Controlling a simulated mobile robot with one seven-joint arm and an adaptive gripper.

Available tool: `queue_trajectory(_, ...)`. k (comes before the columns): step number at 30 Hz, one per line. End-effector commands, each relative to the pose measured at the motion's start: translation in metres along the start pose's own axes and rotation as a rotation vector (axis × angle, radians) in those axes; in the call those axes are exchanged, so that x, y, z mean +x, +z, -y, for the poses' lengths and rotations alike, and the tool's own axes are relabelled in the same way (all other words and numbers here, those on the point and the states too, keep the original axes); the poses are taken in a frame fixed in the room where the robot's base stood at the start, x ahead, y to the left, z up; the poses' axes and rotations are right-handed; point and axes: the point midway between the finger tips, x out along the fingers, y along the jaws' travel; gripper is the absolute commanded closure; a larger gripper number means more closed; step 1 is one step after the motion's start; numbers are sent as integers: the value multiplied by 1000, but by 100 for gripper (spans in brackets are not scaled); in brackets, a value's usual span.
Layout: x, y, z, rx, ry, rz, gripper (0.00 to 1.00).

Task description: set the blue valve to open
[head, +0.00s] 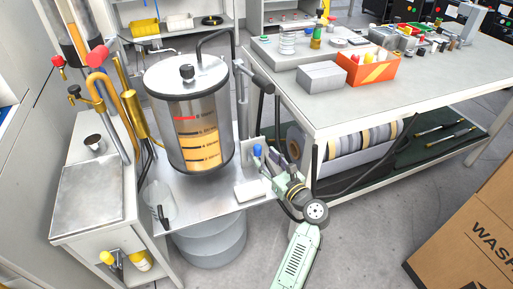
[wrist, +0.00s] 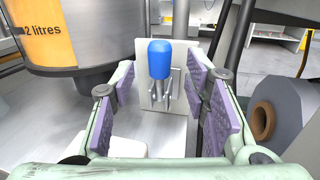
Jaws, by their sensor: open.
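The blue valve (wrist: 160,60) has a rounded blue cap on metal stems and stands upright before a pale plate (wrist: 182,85). In the wrist view it is ahead of my gripper (wrist: 158,90), between the two purple-padded fingers in the picture. The fingers are spread wide and empty, and I see no contact with the valve. In the head view the blue cap (head: 257,150) shows just up and left of my gripper (head: 275,162), to the right of the metal tank. I cannot tell the valve's setting.
A metal tank (head: 186,120) with a yellow litre scale stands close on the left. A workbench (head: 400,90) with an orange bin (head: 368,70) is on the right, with a roll rack below. A cardboard box (head: 465,235) stands at lower right. The floor between is clear.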

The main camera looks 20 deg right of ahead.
Motion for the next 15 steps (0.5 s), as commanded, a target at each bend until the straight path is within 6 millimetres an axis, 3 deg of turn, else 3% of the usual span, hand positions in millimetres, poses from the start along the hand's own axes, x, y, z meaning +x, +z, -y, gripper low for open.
queue_trajectory(6,38,2,0,-1,2,1,58)
queue_trajectory(15,56,0,0,-2,0,0,58)
